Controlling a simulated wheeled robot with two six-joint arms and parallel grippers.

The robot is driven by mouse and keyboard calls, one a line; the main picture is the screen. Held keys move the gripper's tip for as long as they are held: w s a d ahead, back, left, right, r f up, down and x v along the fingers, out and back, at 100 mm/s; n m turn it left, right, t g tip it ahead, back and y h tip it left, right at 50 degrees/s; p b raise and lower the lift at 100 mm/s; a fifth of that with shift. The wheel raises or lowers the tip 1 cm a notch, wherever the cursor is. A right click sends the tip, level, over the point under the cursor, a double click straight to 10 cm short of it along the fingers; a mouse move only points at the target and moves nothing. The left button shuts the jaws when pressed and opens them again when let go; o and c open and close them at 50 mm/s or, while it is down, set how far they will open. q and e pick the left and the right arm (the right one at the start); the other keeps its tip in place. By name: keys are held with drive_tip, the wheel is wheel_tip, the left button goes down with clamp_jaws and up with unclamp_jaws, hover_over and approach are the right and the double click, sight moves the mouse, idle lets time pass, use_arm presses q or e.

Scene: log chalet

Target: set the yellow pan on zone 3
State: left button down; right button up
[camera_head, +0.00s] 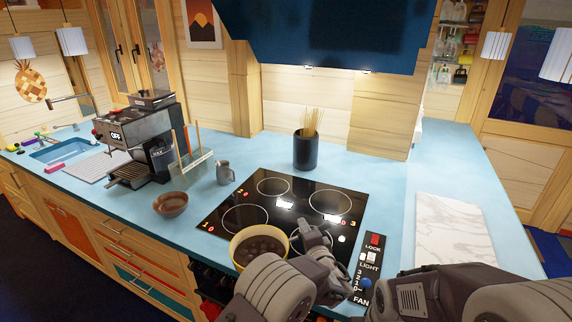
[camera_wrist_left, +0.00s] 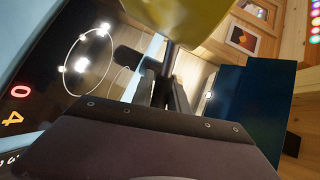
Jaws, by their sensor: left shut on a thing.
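The yellow pan (camera_head: 258,246), with dark brown round pieces inside, is at the front edge of the hob (camera_head: 300,190), in front of the front-left ring. My left gripper (camera_head: 318,238) is shut on its handle, at the pan's right. In the left wrist view the pan's yellow side (camera_wrist_left: 182,18) fills the top, with the dark handle (camera_wrist_left: 168,62) below it. Zone 3 seems to be the rear-right ring (camera_head: 330,201), beside the red 3; it is bare. The front-right ring is partly hidden by my left gripper. My right gripper is not in view; only its arm shows.
A dark utensil pot (camera_head: 306,150) stands behind the hob. A brown bowl (camera_head: 171,204), a grey mug (camera_head: 224,173) and a coffee machine (camera_head: 140,135) are to the left. A control panel (camera_head: 371,262) and a white marble board (camera_head: 452,230) are to the right.

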use_arm(q)
drive_tip(key=s+a+f+n+y, duration=0.1)
drive_tip(key=s+a+f, duration=0.2)
drive_tip(key=s+a+f+n+g+y, duration=0.1)
drive_tip(key=s+a+f+y, duration=0.1)
drive_tip(key=a+f, duration=0.1)
drive_tip(key=s+a+f+n+y, duration=0.1)
drive_tip(key=s+a+f, duration=0.2)
drive_tip(key=f, duration=0.1)
drive_tip(key=shift+s+a+g, duration=0.25)
drive_tip(key=shift+s+g, duration=0.05)
drive_tip(key=shift+g, duration=0.1)
drive_tip(key=s+a+f+n+g+y, duration=0.1)
drive_tip(key=s+a+n+g+y, duration=0.3)
drive_tip(key=s+a, duration=1)
drive_tip(key=shift+a+f+n+y, duration=0.3)
drive_tip(key=shift+a+n+y, duration=0.1)
drive_tip(key=shift+y, duration=0.1)
drive_tip(key=shift+d, duration=0.1)
